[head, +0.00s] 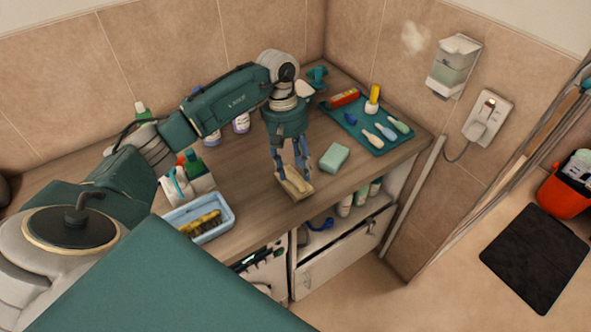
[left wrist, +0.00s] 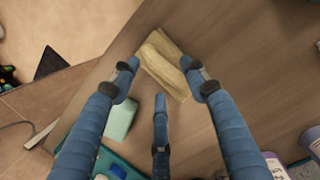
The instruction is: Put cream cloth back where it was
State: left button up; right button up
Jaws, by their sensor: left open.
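The cream cloth (head: 294,188) lies folded near the front edge of the wooden counter top. In the left wrist view the cloth (left wrist: 162,60) shows just beyond the fingertips. My left gripper (head: 293,174) points down over the cloth. In the left wrist view its blue fingers (left wrist: 160,82) are spread, two beside the cloth's sides and one below it, with nothing gripped. I cannot tell whether a fingertip touches the cloth. My right gripper is not in view.
A mint sponge (head: 334,158) lies right of the cloth. A teal tray (head: 349,128) with several tools is behind it. A light-blue bin (head: 226,225) with yellow-black brushes and several bottles stand left. An open shelf (head: 340,232) is below the counter.

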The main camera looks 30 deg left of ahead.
aim_at(289, 171)
pick_arm(q)
jog(key=b+v, duration=0.3)
jog(key=v, duration=0.8)
